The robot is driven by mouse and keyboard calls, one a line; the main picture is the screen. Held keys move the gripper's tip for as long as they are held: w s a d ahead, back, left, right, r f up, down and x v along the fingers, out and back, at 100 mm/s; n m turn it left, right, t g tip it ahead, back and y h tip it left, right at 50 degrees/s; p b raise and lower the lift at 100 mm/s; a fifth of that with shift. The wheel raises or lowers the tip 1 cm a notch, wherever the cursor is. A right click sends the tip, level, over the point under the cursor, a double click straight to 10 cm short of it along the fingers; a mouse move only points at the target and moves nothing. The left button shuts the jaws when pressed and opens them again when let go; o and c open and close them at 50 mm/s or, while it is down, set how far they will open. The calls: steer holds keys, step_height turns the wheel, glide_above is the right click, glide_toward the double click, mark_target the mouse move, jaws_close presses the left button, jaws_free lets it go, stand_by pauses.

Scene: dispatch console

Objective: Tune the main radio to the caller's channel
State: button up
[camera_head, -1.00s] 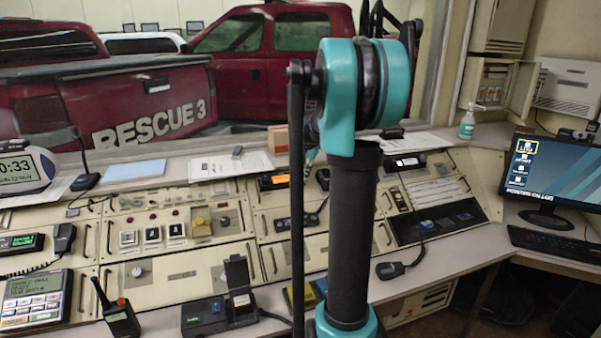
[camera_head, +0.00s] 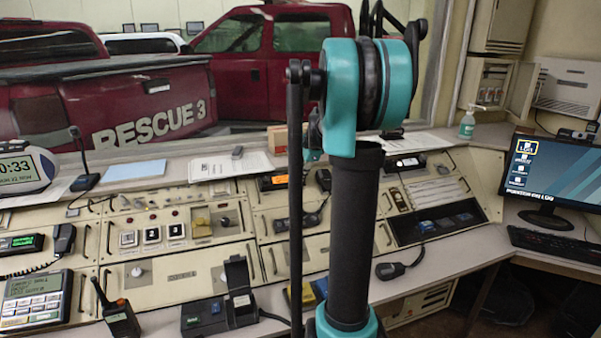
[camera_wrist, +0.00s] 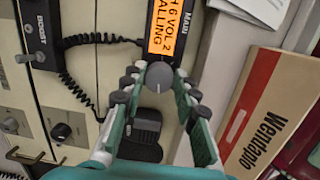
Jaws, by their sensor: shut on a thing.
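The main radio has a lit orange display (camera_wrist: 165,30), cut off at the frame edge, reading "H 6 VOL 2" and "ALLING", with a MAIN label beside it. A round grey knob (camera_wrist: 159,76) sits just below the display. My gripper (camera_wrist: 160,84) has its fingertips closed around this knob, one on each side. In the head view, the orange display (camera_head: 274,180) shows on the sloped console, left of my arm. My gripper is mostly hidden behind my arm there, and the knob cannot be made out.
A black hand microphone (camera_wrist: 140,130) with a coiled cord lies close beside my gripper. A brown cardboard box (camera_wrist: 270,120) stands right of my fingers in the wrist view. White papers (camera_head: 230,166) lie on the ledge. A monitor (camera_head: 555,168) stands on the desk at right.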

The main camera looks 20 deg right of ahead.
steer(key=shift+m, duration=0.7)
steer(key=o, duration=1.1)
steer(key=shift+o, duration=0.2)
steer(key=v, duration=1.2)
steer(key=shift+s, duration=0.1)
